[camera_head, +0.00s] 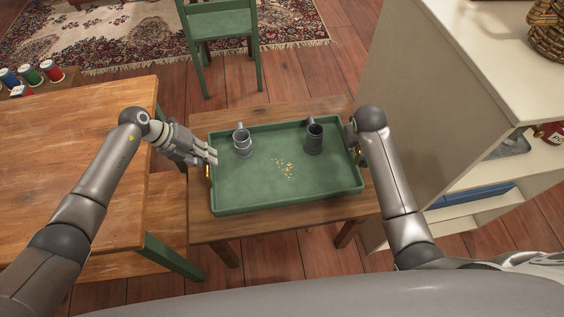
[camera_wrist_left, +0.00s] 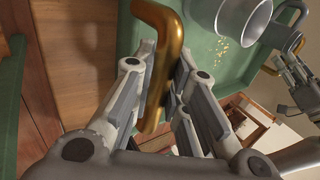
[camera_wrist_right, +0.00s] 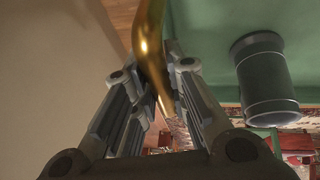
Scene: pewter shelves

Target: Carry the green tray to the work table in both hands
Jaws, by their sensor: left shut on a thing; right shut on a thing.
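The green tray (camera_head: 240,188) lies flat on or just over a small wooden table (camera_head: 290,222); I cannot tell if a gap exists. It carries two grey metal mugs, one left (camera_head: 242,143) and one right (camera_head: 314,138), both upright, and yellowish crumbs (camera_head: 285,170). My left gripper (camera_head: 211,160) is at the tray's left end, shut on its brass handle, which shows in the left wrist view (camera_wrist_left: 168,50). My right gripper (camera_wrist_right: 152,85) is shut on the brass handle (camera_wrist_right: 150,35) at the right end; in the head view its fingers are mostly hidden by my wrist.
A cream shelf unit (camera_head: 440,90) stands close on the right. A green chair (camera_head: 220,25) and a patterned rug (camera_head: 130,35) are behind.

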